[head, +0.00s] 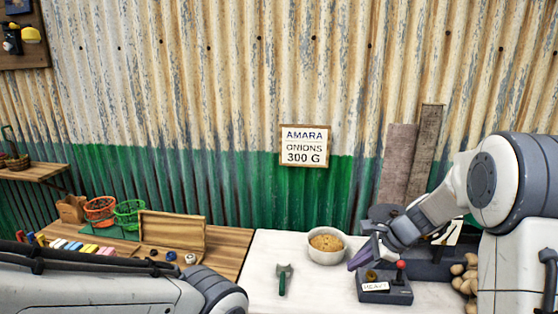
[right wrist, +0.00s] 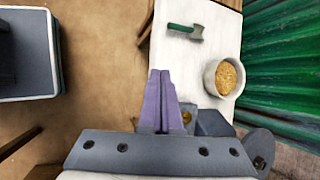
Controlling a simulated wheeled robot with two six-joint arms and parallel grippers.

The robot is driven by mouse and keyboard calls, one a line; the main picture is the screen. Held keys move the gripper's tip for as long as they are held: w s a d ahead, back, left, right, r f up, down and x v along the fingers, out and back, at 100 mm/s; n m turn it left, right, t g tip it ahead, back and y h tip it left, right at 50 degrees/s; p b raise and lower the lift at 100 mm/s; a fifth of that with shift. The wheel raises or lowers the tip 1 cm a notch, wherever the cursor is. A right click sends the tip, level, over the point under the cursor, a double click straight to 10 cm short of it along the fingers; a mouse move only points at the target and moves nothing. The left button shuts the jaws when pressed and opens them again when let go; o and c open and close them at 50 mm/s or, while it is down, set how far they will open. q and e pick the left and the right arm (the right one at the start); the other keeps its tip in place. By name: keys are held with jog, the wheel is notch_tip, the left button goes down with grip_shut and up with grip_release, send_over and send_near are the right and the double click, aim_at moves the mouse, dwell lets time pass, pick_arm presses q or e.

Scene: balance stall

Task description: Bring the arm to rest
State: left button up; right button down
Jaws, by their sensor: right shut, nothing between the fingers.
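My right arm (head: 495,182) reaches in from the right over the white counter. Its gripper (head: 361,257) has purple fingers and points left and down, just above a dark box with a red knob (head: 401,265). In the right wrist view the fingers (right wrist: 160,78) lie together, with nothing between them. My left arm (head: 95,292) lies across the lower left of the head view, and its gripper is not visible.
Knobbly tan items (head: 467,272) lie at right. Baskets (head: 129,213) stand on the wooden table.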

jog(key=s+a+r+n+g+h, duration=0.1)
jog(key=s+a+r+n+g, duration=0.2)
jog(key=s+a+n, duration=1.05)
jog(key=s+a+n+g+h, duration=0.1)
jog(key=s+n+h, duration=0.2)
jog(key=s+n, duration=0.9)
jog(key=s+f, duration=0.1)
jog(key=s, duration=0.5)
jog(key=shift+s, duration=0.3)
jog(key=shift+a, duration=0.1)
